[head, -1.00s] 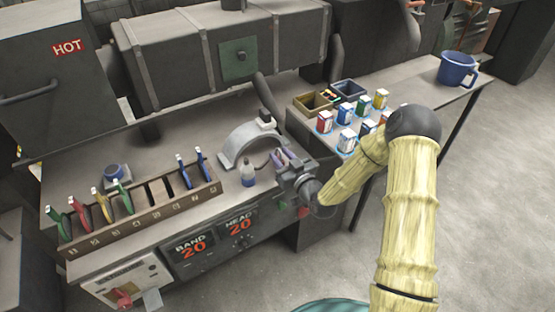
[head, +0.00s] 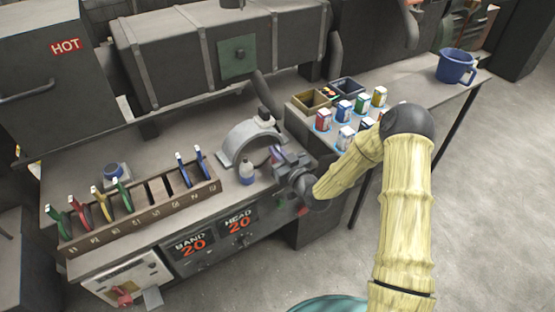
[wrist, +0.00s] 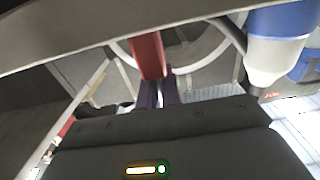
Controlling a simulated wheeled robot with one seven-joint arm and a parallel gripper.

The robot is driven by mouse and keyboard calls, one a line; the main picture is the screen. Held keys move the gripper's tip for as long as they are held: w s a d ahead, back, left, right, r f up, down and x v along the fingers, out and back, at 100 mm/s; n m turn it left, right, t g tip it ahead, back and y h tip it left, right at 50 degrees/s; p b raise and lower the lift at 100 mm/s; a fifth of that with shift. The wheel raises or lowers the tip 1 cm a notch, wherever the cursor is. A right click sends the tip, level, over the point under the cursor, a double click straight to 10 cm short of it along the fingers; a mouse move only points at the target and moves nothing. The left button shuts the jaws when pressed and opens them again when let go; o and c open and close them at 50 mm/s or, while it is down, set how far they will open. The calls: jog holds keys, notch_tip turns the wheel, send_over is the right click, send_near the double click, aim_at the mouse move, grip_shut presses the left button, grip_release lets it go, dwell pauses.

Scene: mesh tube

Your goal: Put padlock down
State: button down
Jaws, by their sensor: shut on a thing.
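My gripper (head: 277,155) is over the bench beside the grey arched fixture (head: 249,140), at its right front. In the wrist view, its dark purple fingers (wrist: 158,93) are close together and shut on a red piece (wrist: 148,54), which looks like the padlock's body. Its shackle cannot be made out. In the head view, the held piece is too small and hidden by the gripper to tell apart. I cannot tell whether it touches the fixture or bench.
A rack (head: 150,215) with coloured tools lies further left. At the right are small coloured packs (head: 344,112), open boxes (head: 312,100) and a blue mug (head: 456,68).

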jog(key=shift+r, duration=0.1)
notch_tip(320, 180, up, 10)
jog(key=shift+f, duration=0.1)
dwell(0.5)
jog(key=shift+w, duration=0.1)
dwell(0.5)
